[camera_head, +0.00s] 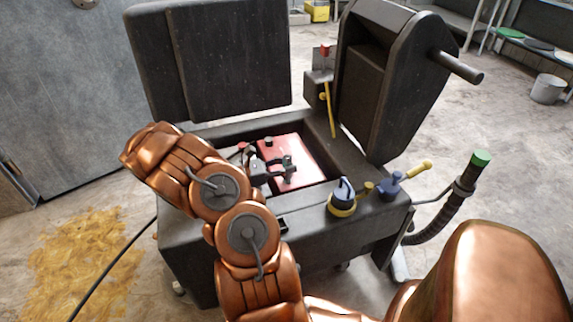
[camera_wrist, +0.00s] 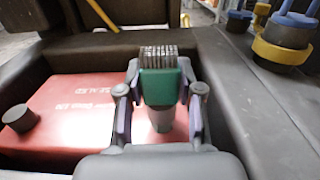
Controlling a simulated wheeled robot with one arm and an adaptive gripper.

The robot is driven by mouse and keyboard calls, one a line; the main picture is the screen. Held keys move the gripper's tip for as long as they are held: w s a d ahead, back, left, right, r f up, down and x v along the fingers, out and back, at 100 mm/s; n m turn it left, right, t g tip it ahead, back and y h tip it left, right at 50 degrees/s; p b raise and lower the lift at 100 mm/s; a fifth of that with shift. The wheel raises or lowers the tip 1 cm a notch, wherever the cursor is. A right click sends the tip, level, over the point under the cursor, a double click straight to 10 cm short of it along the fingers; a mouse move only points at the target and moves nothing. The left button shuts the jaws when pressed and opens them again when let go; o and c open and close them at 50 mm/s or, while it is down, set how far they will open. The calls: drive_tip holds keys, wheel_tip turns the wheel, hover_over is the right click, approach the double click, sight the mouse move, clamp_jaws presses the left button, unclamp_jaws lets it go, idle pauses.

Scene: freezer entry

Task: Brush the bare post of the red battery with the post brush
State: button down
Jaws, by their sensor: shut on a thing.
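The red battery (camera_head: 310,172) sits in the open bay of a dark machine, and its red top (camera_wrist: 75,100) fills the left of the wrist view. A dark round cap (camera_wrist: 20,118) stands on its top at the left, seen also in the head view (camera_head: 268,141). My gripper (camera_head: 281,168) is over the battery. In the wrist view my gripper (camera_wrist: 160,95) is shut on the post brush (camera_wrist: 160,85), a green body with grey bristles at its far end. I cannot make out the bare post; the brush and fingers may hide it.
The bay's dark rim (camera_head: 325,128) surrounds the battery closely. Blue and yellow tools (camera_head: 342,198) stand on the right front ledge. A raised lid (camera_head: 225,60) and tall dark housing (camera_head: 385,75) stand behind. A yellow stick (camera_head: 329,110) leans at the back.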

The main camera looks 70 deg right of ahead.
drive_tip(key=shift+f, duration=0.3)
drive_tip(key=shift+r, duration=0.25)
drive_tip(key=shift+r, duration=0.35)
